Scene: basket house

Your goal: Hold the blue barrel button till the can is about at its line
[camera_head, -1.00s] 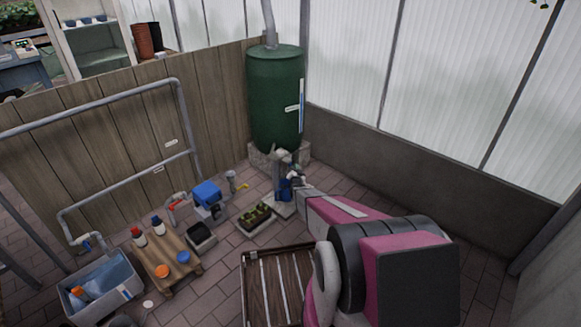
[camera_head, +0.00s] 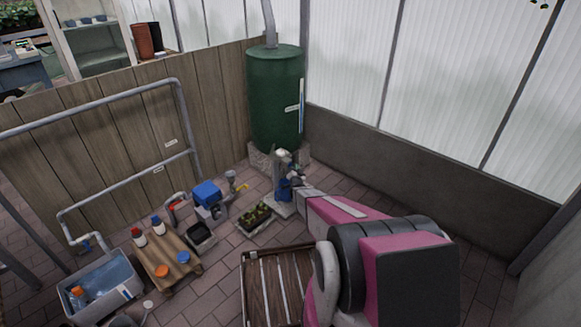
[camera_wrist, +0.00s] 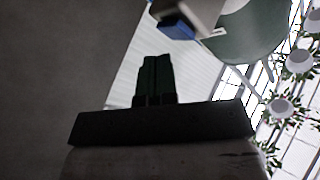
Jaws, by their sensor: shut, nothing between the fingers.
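The green barrel (camera_head: 275,100) stands upright in the corner, with a pale upright gauge strip (camera_head: 302,100) on its side. Below it, in front of its stone base, is a small grey-and-white fitting (camera_head: 282,156). A small blue object (camera_head: 285,190), which looks like the can, stands on a pale slab just under the fitting; its line and level are too small to read. My gripper reaches in beside them from the right. In the wrist view, my gripper (camera_wrist: 155,60) is shut and empty. A blue block, perhaps the button (camera_wrist: 178,27), shows just beyond the fingertips; contact is not visible.
A planter (camera_head: 256,218), a blue-topped box (camera_head: 207,193), a low wooden stand (camera_head: 166,264) with bottles and a grey tub (camera_head: 105,285) stand to the left. A slatted wooden tray (camera_head: 274,290) is in front. Paving at right is clear.

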